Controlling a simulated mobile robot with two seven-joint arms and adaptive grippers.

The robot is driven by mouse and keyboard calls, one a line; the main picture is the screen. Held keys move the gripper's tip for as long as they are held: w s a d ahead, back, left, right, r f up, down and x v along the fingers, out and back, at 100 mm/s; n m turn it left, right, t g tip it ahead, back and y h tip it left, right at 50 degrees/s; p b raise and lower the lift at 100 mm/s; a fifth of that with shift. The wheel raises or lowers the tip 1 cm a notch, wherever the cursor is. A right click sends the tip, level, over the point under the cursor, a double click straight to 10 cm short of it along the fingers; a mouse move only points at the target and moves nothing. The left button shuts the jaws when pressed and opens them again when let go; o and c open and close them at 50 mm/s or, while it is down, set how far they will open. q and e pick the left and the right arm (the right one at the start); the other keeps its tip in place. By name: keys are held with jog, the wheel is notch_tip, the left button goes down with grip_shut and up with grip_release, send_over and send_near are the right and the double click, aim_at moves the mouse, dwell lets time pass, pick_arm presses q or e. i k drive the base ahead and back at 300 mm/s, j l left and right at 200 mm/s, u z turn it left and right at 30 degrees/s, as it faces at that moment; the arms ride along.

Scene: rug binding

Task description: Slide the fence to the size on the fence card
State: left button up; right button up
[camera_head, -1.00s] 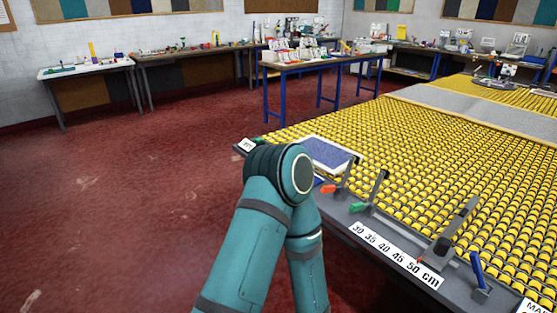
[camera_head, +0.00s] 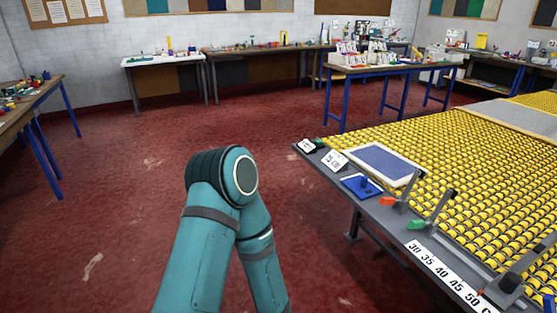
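The size scale (camera_head: 447,276) is a white strip marked 30, 35, 40, 45, 50 along the grey edge of the roller table at the lower right. A dark grey bar (camera_head: 528,264), which looks like the fence, stands beside the 50 end. Its far end is cut off by the picture's edge. A small white card (camera_head: 335,160) stands at the table's near left corner with black print too small to read surely. My teal arm rises from the bottom centre and bends at the elbow. Neither gripper shows in the view.
A blue mat with a white border (camera_head: 384,164) lies on the yellow rollers (camera_head: 467,150). A blue plate with a peg (camera_head: 361,186), a red-handled clamp (camera_head: 393,201) and a green-handled clamp (camera_head: 424,221) line the table edge. Red floor (camera_head: 110,220) is clear to the left.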

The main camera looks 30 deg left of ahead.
aim_at(505, 290)
jog(key=u, duration=0.5)
jog(key=l+z, duration=0.1)
jog(key=z, duration=1.3)
jog(key=i+j, duration=0.05)
